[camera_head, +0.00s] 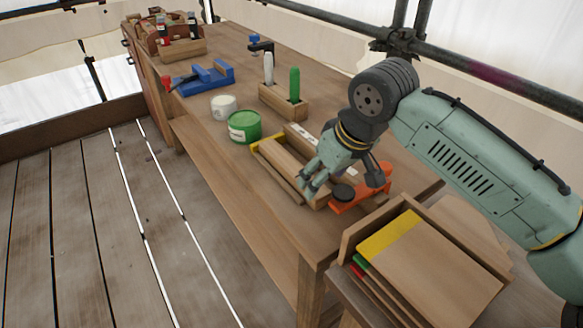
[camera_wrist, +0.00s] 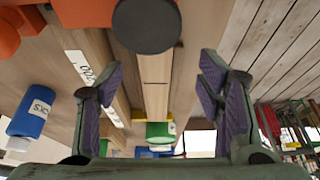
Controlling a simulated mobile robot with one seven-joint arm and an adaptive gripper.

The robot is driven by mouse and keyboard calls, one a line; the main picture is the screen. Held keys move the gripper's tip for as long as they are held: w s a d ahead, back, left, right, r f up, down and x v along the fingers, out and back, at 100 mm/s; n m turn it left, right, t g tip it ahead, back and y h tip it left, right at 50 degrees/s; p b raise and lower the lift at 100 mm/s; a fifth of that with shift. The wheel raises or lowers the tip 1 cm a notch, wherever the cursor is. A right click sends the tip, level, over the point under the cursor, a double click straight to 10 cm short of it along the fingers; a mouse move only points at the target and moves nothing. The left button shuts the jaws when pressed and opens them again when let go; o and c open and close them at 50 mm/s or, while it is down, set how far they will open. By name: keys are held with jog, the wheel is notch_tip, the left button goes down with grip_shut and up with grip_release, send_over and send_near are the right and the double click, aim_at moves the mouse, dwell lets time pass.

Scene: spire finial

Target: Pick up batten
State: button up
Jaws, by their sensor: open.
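Several long wooden pieces lie side by side on the bench; I take the batten (camera_head: 283,163) to be the middle one, with a yellow-marked far end beside it. In the wrist view a pale batten (camera_wrist: 155,90) runs away from me between the fingers. My gripper (camera_head: 312,182) is over the near end of these pieces, open and empty. In the wrist view its two purple-padded fingers stand wide apart (camera_wrist: 160,105), one on each side of the batten. I cannot tell the remaining height. My gripper and wrist hide part of the near end.
An orange tool (camera_head: 365,190) with a black disc (camera_head: 343,192) sits close by my gripper. A labelled wooden piece (camera_wrist: 85,68) lies alongside. Beyond stand a green can (camera_head: 244,127), a white pot (camera_head: 223,107), a tool block (camera_head: 283,102) and a blue vise (camera_head: 207,78). A board box (camera_head: 362,228) is nearer.

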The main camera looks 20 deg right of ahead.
jog(key=shift+d+p+x, duration=0.2)
jog(key=shift+p+x, duration=0.15)
jog(key=shift+x, duration=1.1)
jog(key=shift+d+p+x, duration=0.2)
jog(key=shift+p+x, duration=0.15)
jog(key=shift+x, duration=1.1)
jog(key=shift+w, duration=0.1)
jog(key=shift+c, duration=0.6)
jog(key=c, duration=1.3)
jog(key=shift+o, duration=0.2)
